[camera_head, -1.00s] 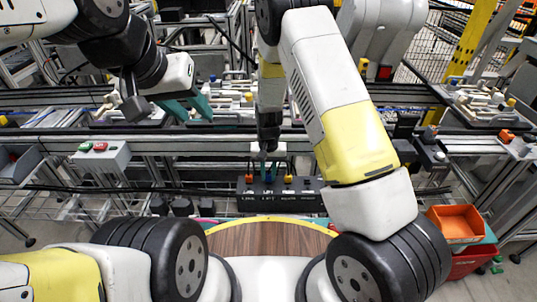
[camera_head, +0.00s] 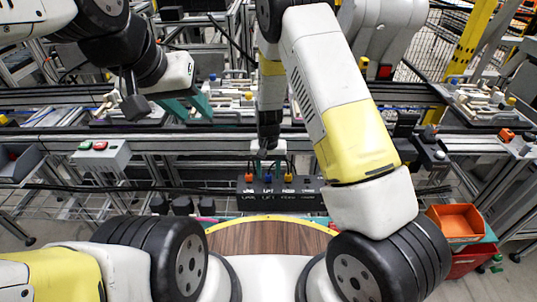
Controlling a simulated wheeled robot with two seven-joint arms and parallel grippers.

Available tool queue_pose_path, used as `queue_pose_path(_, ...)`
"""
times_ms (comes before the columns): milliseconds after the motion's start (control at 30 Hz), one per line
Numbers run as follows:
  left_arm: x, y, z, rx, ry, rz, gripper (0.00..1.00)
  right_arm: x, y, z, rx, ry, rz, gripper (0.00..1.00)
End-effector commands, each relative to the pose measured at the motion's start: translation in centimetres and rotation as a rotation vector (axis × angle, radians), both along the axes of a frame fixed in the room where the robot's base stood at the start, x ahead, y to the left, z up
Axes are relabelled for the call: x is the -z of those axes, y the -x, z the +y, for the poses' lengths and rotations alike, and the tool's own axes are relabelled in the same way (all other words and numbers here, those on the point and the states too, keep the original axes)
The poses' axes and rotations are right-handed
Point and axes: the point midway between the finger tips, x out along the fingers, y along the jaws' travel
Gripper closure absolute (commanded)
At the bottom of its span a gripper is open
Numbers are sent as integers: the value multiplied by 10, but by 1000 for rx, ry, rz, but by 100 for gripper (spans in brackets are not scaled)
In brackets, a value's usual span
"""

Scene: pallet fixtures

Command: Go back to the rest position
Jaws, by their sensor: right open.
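My left gripper (camera_head: 192,110) is at the upper left, above the conveyor. Its two teal fingers are spread apart, with nothing visible between them. My right arm comes down through the middle of the view. The box carries an orange, a blue and a yellow knob or button in a row. No object shows in the right gripper; I cannot tell whether its fingertips touch the box.
Conveyor rails (camera_head: 330,143) run across the view, with trays of small parts behind. A white button box (camera_head: 102,153) stands at the left. Orange (camera_head: 456,221) and red (camera_head: 466,262) bins are at the lower right. A round wooden surface (camera_head: 268,238) is in front of me.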

Motion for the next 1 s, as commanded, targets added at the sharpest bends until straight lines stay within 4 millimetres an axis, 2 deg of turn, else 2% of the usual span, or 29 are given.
queue_pose_path(300, 0, 0, 0, 0, 0, 0, 64, -53, -1, 0, 0, -1, -3, 54)
queue_pose_path(400, 0, 0, 0, 0, 0, 0, 64, -64, 0, 0, -1, -1, -2, 54)
queue_pose_path(667, 0, 0, 0, 0, 0, 0, 64, -79, 0, -2, 3, -10, -5, 54)
queue_pose_path(767, 0, 0, 0, 0, 0, 0, 64, -102, 1, -6, 9, -39, -22, 54)
queue_pose_path(1000, 0, 0, 0, 0, 0, 0, 64, -195, 20, -33, 17, -148, -98, 54)
